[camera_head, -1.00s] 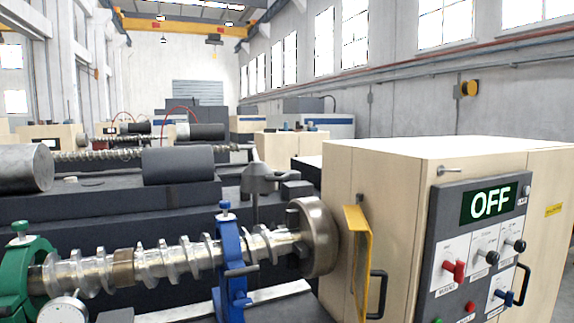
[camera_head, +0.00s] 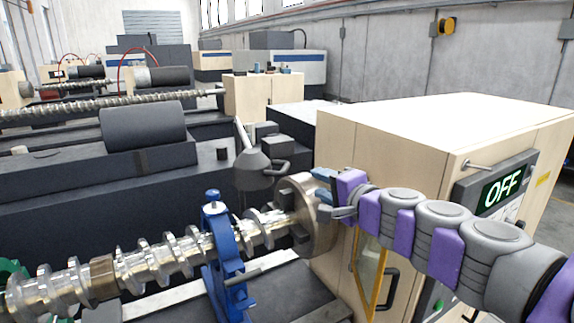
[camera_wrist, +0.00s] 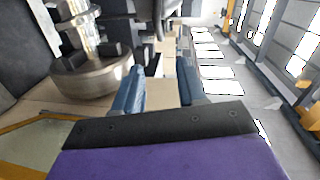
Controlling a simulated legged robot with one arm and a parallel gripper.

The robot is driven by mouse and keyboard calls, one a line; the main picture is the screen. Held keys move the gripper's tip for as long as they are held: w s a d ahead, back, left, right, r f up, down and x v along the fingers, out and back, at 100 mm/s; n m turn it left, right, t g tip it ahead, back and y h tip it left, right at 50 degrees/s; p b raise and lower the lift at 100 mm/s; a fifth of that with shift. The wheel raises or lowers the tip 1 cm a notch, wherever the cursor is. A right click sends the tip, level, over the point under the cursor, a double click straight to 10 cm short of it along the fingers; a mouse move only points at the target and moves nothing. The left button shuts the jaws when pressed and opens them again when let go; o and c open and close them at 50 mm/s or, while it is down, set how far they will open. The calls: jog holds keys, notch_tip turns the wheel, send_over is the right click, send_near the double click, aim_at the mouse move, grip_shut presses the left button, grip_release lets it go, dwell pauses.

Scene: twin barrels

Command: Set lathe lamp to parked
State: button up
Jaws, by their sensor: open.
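A dark grey cone-shaped piece with a thin stem and a side handle, which looks like the lathe lamp (camera_head: 253,172), stands behind the screw shaft and left of the chuck. Its base is hidden. My gripper (camera_head: 318,186) reaches in from the right and points left, in front of the cream headstock, close to the chuck and right of the lamp. Its blue fingers are apart with nothing between them; the wrist view shows the open gap (camera_wrist: 158,80). I cannot clearly make out the lamp in the wrist view.
The chuck (camera_head: 308,222) holds a shiny screw shaft (camera_head: 160,262), with a blue steady rest (camera_head: 224,255) around it. The cream headstock (camera_head: 420,130) carries a display (camera_head: 500,188) reading OFF. A yellow guard (camera_head: 368,275) hangs below my arm.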

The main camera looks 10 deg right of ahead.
aim_at(285, 165)
jog(key=x, duration=1.6)
jog(key=shift+w+a+f, duration=0.1)
jog(key=shift+f, duration=0.1)
grip_shut()
jog(key=shift+f, duration=0.1)
